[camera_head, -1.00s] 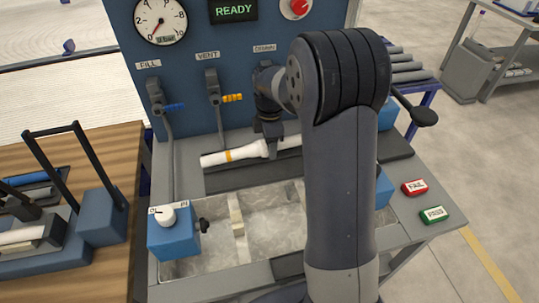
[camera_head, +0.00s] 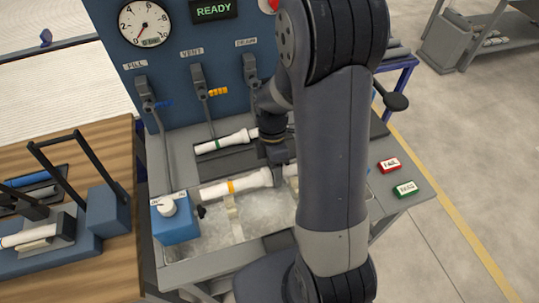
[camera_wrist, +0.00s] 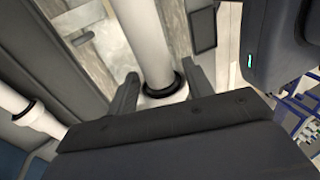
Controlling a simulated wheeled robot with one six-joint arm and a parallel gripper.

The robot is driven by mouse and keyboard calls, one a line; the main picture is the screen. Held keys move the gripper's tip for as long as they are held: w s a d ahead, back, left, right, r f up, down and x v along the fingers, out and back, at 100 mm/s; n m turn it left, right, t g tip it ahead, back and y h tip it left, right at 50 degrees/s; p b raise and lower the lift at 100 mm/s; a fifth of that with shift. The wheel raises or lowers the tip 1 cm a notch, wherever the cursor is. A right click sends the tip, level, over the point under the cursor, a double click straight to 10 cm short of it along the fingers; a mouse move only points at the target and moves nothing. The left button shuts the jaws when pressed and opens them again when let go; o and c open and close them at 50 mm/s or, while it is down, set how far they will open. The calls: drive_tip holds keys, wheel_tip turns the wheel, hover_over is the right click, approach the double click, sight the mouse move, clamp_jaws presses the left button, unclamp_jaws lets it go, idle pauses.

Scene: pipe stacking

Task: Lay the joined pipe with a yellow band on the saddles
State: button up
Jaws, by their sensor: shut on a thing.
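The joined white pipe with a yellow band (camera_head: 215,190) is held roughly level above the near tank. My gripper (camera_head: 279,176) is shut on it near its middle joint; my arm hides part of its right side. In the wrist view, the pipe (camera_wrist: 149,40) runs between the fingers of my gripper (camera_wrist: 163,82), with a black ring at the joint. A pale saddle (camera_head: 237,228) stands in the tank below the pipe's left part. I cannot tell whether the pipe touches it.
Another white pipe with a green band (camera_head: 219,144) lies on the dark mat behind the tank. A blue clamp block (camera_head: 176,230) with a white knob stands at the tank's left end. The blue gauge panel (camera_head: 185,95) rises behind. Red and green buttons are at right.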

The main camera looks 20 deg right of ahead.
wheel_tip(320, 180, down, 8)
drive_tip(key=b, duration=0.6)
drive_tip(key=shift+f+b, duration=0.25)
drive_tip(key=shift+b, duration=0.15)
idle(0.4)
drive_tip(key=o, duration=1.1)
drive_tip(key=v, duration=1)
drive_tip(key=shift+r, duration=0.4)
drive_tip(key=shift+f, duration=0.1)
